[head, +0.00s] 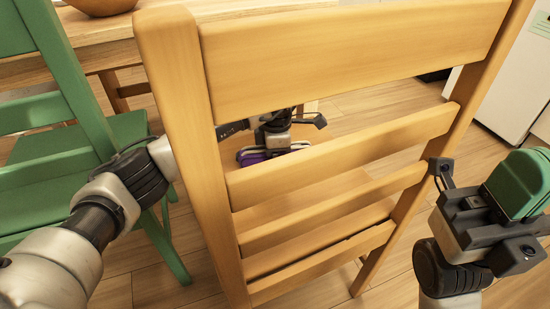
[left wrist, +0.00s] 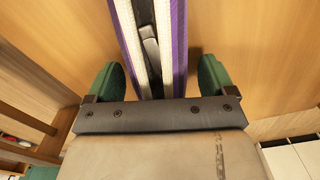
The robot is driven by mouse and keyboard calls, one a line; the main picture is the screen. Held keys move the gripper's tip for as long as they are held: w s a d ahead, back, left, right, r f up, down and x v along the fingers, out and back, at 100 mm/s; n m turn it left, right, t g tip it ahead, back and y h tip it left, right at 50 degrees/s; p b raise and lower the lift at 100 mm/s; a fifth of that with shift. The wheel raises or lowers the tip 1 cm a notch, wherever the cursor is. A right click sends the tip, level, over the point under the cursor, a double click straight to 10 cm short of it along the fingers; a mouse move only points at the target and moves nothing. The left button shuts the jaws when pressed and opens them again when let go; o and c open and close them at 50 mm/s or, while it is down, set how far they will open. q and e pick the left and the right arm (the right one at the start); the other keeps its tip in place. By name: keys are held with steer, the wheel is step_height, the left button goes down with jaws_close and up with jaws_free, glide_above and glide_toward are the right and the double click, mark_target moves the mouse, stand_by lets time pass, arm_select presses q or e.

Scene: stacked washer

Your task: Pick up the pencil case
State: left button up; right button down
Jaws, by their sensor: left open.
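The pencil case (head: 252,157) is purple and whitish, and in the head view it shows partly behind the slats of the wooden chair, seemingly on the seat. In the left wrist view the purple-and-white pencil case (left wrist: 179,50), with a dark zip strip down its middle, runs up from between the fingers. My left gripper (head: 277,142) reaches behind the chair's backrest to the case. Its green fingers (left wrist: 158,80) are open, one on each side of the case, with a gap showing on both sides. My right gripper (head: 520,187) is at the right edge, away from the case; its finger gap is not clear.
The wooden chair's backrest (head: 345,55) stands between the head camera and the case. A green chair (head: 75,135) is at the left. A wooden table (head: 100,50) with part of a bowl (head: 100,5) is behind. A white appliance (head: 500,90) stands at the upper right.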

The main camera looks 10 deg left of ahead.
arm_select(q)
steer(key=c, duration=1.1)
